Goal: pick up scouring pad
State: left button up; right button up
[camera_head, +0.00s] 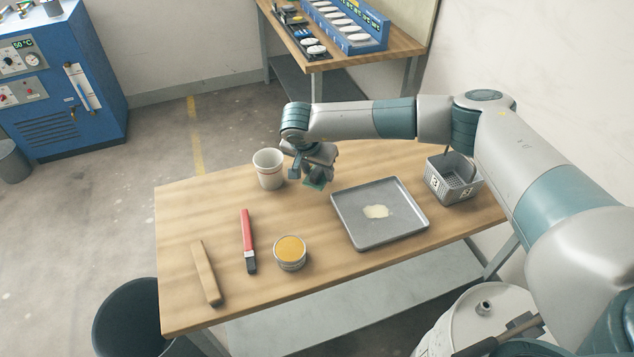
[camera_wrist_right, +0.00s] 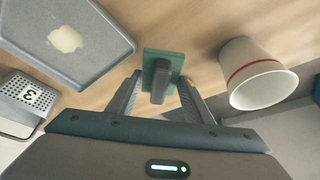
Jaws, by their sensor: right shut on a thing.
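The scouring pad (camera_head: 316,185) is a small green pad at the back of the wooden table, between the white cup and the metal tray. In the right wrist view the pad (camera_wrist_right: 151,60) shows a dark grip standing up from its green base. My right gripper (camera_head: 318,175) reaches down over it, and in the wrist view its two fingers (camera_wrist_right: 160,88) are on either side of the grip, shut on it. I cannot tell whether the pad touches the table. My left gripper is not in view.
The white cup (camera_head: 268,170) stands close left of my right gripper. The grey tray (camera_head: 350,225) with a pale patch lies to the right, beside a perforated basket (camera_head: 437,186). A yellow-topped tin (camera_head: 290,253), red-handled tool (camera_head: 247,235) and wooden bar (camera_head: 205,272) lie in front.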

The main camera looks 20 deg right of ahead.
jog(key=s+d+r+b, duration=0.4)
jog(key=s+d+r, duration=0.2)
jog(key=s+d, duration=0.1)
jog(key=shift+s+d+r, duration=0.3)
jog(key=shift+s+d, duration=0.1)
jog(key=shift+s, duration=0.4)
jog(key=o, duration=0.6)
jog(key=c, duration=0.4)
jog(key=s+a+r+n+t+y, duration=0.1)
jog(key=s+a+r+n+y, duration=0.2)
jog(key=a+n, duration=0.5)
jog(key=shift+s+a+r+n+b, duration=0.2)
jog(key=shift+a+r+n+b, duration=0.1)
jog(key=shift+a+b, duration=0.1)
